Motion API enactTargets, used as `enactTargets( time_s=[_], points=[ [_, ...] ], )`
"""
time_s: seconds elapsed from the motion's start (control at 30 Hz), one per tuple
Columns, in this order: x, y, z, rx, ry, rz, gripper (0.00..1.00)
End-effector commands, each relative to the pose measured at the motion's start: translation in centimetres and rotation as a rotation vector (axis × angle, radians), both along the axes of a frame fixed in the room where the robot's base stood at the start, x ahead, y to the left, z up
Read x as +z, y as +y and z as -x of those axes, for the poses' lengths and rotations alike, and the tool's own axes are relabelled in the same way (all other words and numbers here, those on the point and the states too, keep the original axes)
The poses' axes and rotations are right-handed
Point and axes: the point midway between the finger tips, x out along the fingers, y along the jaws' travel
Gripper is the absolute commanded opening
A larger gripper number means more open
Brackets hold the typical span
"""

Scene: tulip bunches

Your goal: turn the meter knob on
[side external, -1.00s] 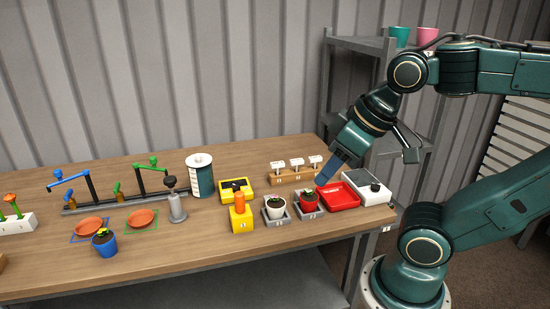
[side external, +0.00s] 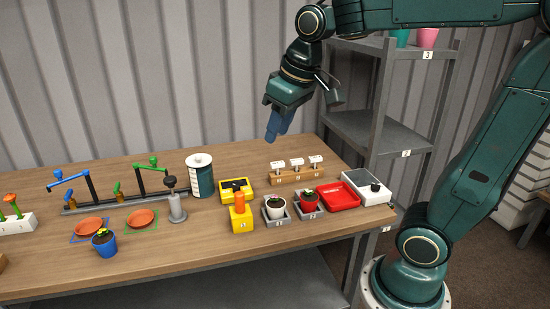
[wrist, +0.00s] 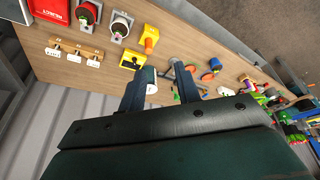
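No thing in view is labelled as a meter. I cannot tell which one is the meter, nor read any knob's setting. My gripper (side external: 272,137) hangs in the air above the back of the table, clear of everything. In the wrist view its two fingers (wrist: 160,72) are apart, with nothing held between them.
A wooden rack with white tags (side external: 296,176), a red tray (side external: 338,196), potted plants (side external: 275,209) and a yellow block with an orange handle (side external: 240,215) crowd the right half. A white-and-teal canister (side external: 201,176) stands behind. A grey shelf (side external: 375,130) rises at right.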

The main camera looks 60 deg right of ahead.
Motion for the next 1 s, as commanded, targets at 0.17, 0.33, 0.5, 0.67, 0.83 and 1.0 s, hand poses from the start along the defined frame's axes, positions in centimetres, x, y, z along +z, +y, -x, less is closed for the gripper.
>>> enactTargets(
  time_s=[0.17, 0.33, 0.5, 0.67, 0.83, 1.0],
  points=[
    [-0.2, -1.6, -4.1, -0.018, 0.048, 0.000, 0.33],
    [-0.9, -3.3, -7.8, -0.033, 0.088, -0.002, 0.33],
    [-2.2, -5.2, -11.4, -0.048, 0.130, -0.007, 0.33],
    [-4.0, -7.2, -14.5, -0.063, 0.169, -0.013, 0.33],
    [-6.4, -9.4, -17.6, -0.076, 0.211, -0.020, 0.33],
    [-9.3, -11.8, -20.3, -0.092, 0.251, -0.029, 0.33]
  ],
)
